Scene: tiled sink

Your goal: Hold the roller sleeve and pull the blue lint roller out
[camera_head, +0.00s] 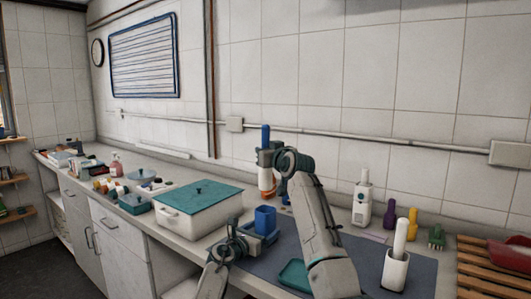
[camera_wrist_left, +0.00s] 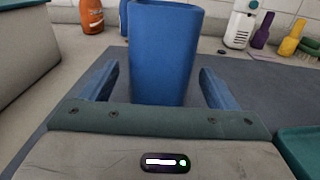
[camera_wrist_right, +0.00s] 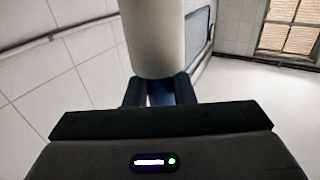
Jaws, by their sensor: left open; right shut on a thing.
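The blue sleeve (camera_head: 265,219) stands upright on the grey mat. In the left wrist view the sleeve (camera_wrist_left: 165,50) is between the fingers of my left gripper (camera_head: 258,238), which is open with gaps on both sides. My right gripper (camera_head: 267,158) is shut on the blue handle of the lint roller (camera_head: 265,136) and holds it up in the air. The roller's pale cylinder (camera_head: 265,178) points down, apart from the sleeve and behind it. The right wrist view shows the pale cylinder (camera_wrist_right: 153,38) above the fingers. The sleeve's inside is hidden.
A white box with teal lid (camera_head: 200,197) is left of the sleeve. An orange bottle (camera_wrist_left: 91,15) stands behind it. A teal tray (camera_head: 294,274) is on the mat (camera_head: 370,253). A white holder with a brush (camera_head: 396,268) and a wooden rack (camera_head: 485,265) are at right.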

